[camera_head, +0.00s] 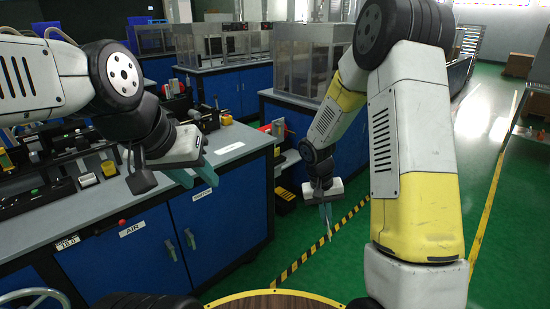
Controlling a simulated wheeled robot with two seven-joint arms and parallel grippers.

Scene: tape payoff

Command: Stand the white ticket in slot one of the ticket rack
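A flat white rectangle (230,148) lies on the bench top, right of my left gripper. It may be the white ticket, but it is too small to be sure. My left gripper (194,178) hangs over the bench's front edge. Its two teal fingers are apart with nothing visible between them. My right gripper (326,215) points down over the floor, right of the bench and away from it. Its teal fingers overlap in this view, so their opening is unclear. I cannot clearly pick out the ticket rack or slot one among the dark fixtures at the left.
The grey-topped bench (245,140) has blue doors (205,222) and carries several dark fixtures (75,180) at the left and back. A handwheel (30,298) is at lower left. Striped tape (315,248) crosses the green floor. Bare bench top lies around the white rectangle.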

